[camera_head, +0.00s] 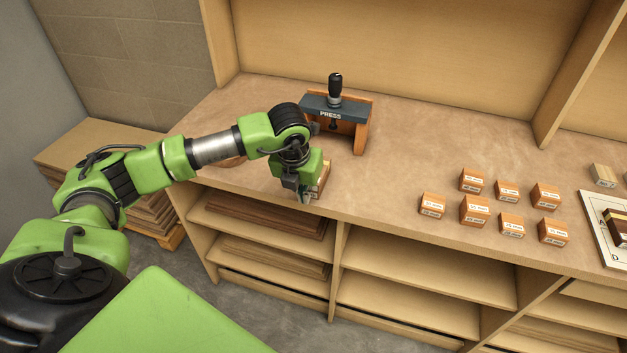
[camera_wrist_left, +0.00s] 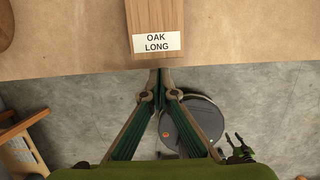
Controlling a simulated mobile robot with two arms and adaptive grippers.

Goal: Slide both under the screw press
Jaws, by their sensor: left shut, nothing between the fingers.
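The screw press (camera_head: 334,106), dark with a black knob and orange-brown side walls, stands at the back left of the bench. A wooden piece labelled OAK LONG (camera_wrist_left: 156,18) lies at the bench's front edge in the left wrist view; in the head view only a sliver of wood shows beside my gripper. My left gripper (camera_head: 303,197) is shut and empty at the front edge, its fingertips (camera_wrist_left: 160,72) just short of the label end. I cannot tell if they touch it. A second piece under or beside it cannot be made out.
Several labelled orange-brown blocks (camera_head: 474,210) stand on the right of the bench. A white board (camera_head: 601,231) with dark strips lies at the far right. Bench top (camera_head: 400,150) between press and blocks is clear. Shelves (camera_head: 420,275) are below.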

